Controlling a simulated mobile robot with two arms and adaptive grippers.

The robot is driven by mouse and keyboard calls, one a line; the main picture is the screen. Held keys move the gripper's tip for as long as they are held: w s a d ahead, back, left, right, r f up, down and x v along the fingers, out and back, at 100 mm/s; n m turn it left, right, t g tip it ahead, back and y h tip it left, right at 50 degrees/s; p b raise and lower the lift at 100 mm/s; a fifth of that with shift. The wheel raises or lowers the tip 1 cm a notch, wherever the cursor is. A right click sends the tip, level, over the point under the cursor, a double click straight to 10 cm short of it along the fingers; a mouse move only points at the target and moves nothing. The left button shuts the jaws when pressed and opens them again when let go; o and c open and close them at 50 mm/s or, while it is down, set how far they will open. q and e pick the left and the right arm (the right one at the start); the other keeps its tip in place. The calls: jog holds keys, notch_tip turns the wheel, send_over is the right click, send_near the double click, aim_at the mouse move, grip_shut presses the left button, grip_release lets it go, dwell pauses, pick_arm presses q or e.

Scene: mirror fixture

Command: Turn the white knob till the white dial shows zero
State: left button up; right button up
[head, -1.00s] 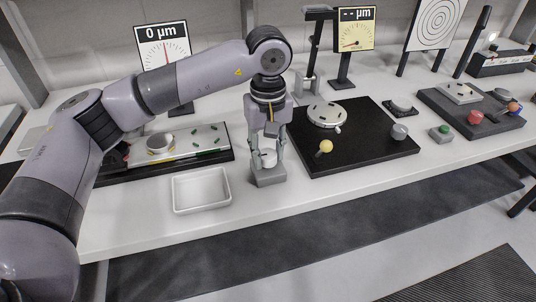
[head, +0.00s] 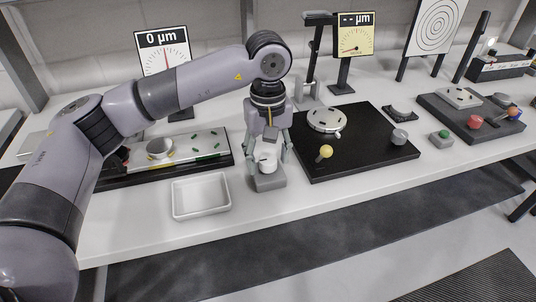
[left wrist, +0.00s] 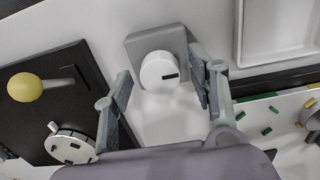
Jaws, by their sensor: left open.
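The white knob (head: 266,162) sits on a grey block (head: 268,181) at the table's front edge. In the left wrist view the knob (left wrist: 158,69) has a dark mark on its right part. My left gripper (head: 269,157) points down over the knob, with one finger on each side. In the left wrist view the gripper (left wrist: 160,72) is open, with gaps between the fingers and the knob. The white dial (head: 162,49) stands at the back, reads "0 µm", and its red needle points about straight up. My right gripper is not in view.
A white tray (head: 201,196) lies left of the grey block. A black board (head: 365,160) with a yellow ball knob (head: 325,151) and a round silver mount (head: 326,119) is to the right. A yellow dial (head: 355,37) behind it reads "-- µm".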

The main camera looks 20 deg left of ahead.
aim_at(268, 159)
pick_arm(q)
notch_tip(268, 159, up, 12)
dwell(0.6)
